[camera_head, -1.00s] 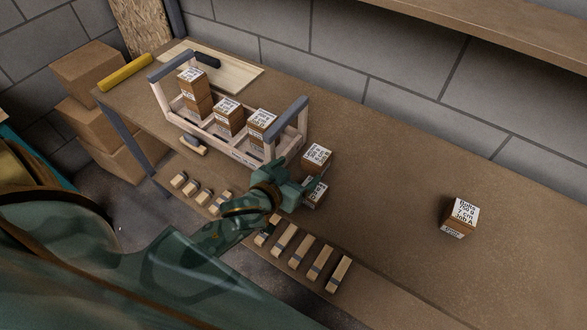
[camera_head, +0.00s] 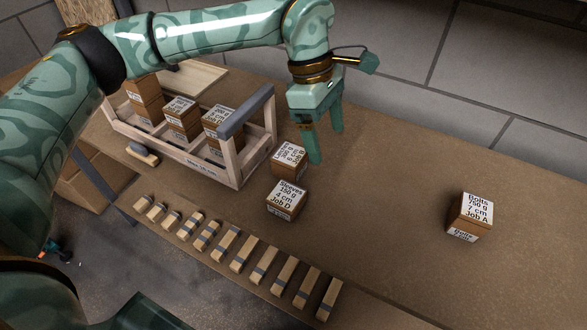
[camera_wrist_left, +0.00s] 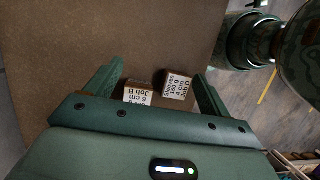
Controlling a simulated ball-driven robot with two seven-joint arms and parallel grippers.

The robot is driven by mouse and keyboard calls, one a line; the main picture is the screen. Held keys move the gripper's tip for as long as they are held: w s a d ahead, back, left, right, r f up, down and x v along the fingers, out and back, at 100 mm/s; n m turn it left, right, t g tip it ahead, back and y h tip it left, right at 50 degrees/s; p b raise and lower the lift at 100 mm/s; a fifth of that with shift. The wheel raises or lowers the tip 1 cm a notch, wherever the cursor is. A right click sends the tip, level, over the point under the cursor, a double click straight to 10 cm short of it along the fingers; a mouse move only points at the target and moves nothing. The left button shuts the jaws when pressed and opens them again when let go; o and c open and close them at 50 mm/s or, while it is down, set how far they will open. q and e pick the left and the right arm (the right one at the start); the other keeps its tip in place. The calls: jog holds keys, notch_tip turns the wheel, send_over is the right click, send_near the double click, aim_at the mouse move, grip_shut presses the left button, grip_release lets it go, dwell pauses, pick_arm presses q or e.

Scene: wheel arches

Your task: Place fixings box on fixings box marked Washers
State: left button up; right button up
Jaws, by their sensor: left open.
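My left gripper (camera_head: 327,147) is open and empty, pointing down above the bench beside two fixings boxes. The nearer box (camera_head: 287,201) reads Sleeves, 150 g, 4 cm, Job D. Just behind it is another box (camera_head: 290,160); its name is too small to read. In the left wrist view the Sleeves box (camera_wrist_left: 177,86) and the other box (camera_wrist_left: 138,96), reading 6 cm, Job B, show between the open fingers (camera_wrist_left: 160,70), apart from them. A box marked Bolts, 750 g, 7 cm, Job A (camera_head: 470,216) stands alone at right. I cannot read Washers on any label.
A wooden carrier (camera_head: 190,160) with grey-topped ends holds several boxes, one stack (camera_head: 146,100) at its left. Several wooden blocks (camera_head: 243,255) line the front edge, with a brush-like tool (camera_head: 142,155) near the carrier. The bench between Sleeves and Bolts is clear.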

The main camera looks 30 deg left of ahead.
aim_at(288, 153)
pick_arm(q)
jog(key=w+a+r+y+b, duration=0.1)
jog(key=w+a+r+y, duration=0.15)
jog(key=a, duration=0.65)
jog(key=shift+t+y, duration=0.4)
jog(key=shift+y, duration=0.05)
notch_tip(288, 153, down, 11)
jog(key=b, duration=0.4)
jog(key=shift+d, duration=0.1)
jog(key=shift+s+f+b, duration=0.1)
jog(key=shift+f+b, duration=0.3)
jog(key=shift+f, duration=0.05)
notch_tip(288, 153, down, 5)
jog(key=b, duration=0.2)
jog(key=shift+r+b, duration=0.1)
jog(key=shift+b, duration=0.3)
jog(key=shift+s+r, duration=0.15)
jog(key=shift+r, duration=0.05)
pick_arm(e)
notch_tip(288, 153, down, 7)
jog(key=s+d+g, duration=0.1)
jog(key=s, duration=0.1)
jog(key=shift+d+f+n, duration=0.15)
jog(key=shift+d+n, duration=0.1)
jog(key=shift+n, duration=0.05)
pick_arm(q)
jog(key=shift+c, duration=0.6)
jog(key=c, duration=1.2)
pick_arm(e)
jog(key=shift+s, duration=0.1)
